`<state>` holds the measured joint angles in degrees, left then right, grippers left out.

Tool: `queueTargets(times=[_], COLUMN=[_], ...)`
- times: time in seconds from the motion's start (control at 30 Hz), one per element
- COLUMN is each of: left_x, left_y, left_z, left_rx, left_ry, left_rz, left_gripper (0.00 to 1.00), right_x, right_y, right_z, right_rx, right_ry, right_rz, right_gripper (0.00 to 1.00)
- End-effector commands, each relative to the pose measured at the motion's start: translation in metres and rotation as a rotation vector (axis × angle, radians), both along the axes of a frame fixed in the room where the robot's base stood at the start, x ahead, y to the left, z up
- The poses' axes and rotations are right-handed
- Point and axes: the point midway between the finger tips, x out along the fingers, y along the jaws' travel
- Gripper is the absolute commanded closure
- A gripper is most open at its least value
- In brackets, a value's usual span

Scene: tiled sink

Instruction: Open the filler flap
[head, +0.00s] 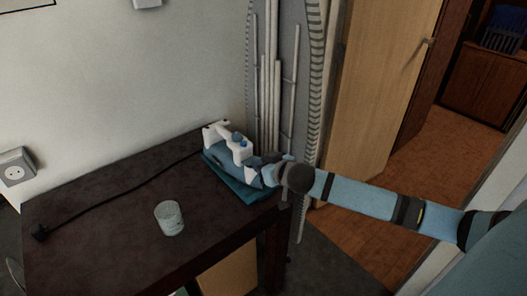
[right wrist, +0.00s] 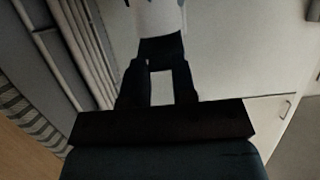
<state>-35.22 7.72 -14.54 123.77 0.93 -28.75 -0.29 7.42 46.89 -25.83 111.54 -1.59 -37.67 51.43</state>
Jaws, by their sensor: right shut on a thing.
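A white and blue steam iron (head: 229,143) rests on a teal base (head: 252,192) near the right end of the dark table. My right gripper (head: 262,167) is at the iron's right end, reaching in from the right. In the right wrist view the dark fingers of the right gripper (right wrist: 160,62) close on a small dark part at the lower end of the white iron body (right wrist: 158,18). The filler flap cannot be made out separately; the fingers and hand cover that end. My left gripper is not in view.
The dark table (head: 110,215) also holds a clear glass (head: 169,218) in front of the iron. A black cord runs left to a plug (head: 40,233). An ironing board (head: 283,75) leans upright behind. The table's left half is mostly free.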

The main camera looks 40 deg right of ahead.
Motion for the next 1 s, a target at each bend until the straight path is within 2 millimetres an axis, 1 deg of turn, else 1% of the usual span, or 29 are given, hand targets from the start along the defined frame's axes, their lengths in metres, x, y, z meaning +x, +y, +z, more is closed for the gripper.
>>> queueTargets(times=[0.03,0.37,0.67,0.8,1.0], left_x=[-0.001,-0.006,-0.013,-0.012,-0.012], left_y=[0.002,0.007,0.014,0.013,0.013], left_z=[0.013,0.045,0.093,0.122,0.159], left_rx=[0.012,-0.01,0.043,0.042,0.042], left_ry=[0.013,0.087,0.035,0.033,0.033], left_rz=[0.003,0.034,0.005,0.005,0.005], left_gripper=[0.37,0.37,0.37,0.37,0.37], right_x=[0.001,0.008,0.018,0.023,0.034], right_y=[0.0,0.001,0.002,0.003,0.004], right_z=[0.014,0.027,0.039,0.043,0.05], right_rx=[0.0,-0.014,-0.028,-0.036,-0.048], right_ry=[0.024,0.197,0.38,0.478,0.633], right_rz=[-0.002,-0.002,-0.001,-0.001,0.0], right_gripper=[0.99,0.99,0.99,0.99,0.99])
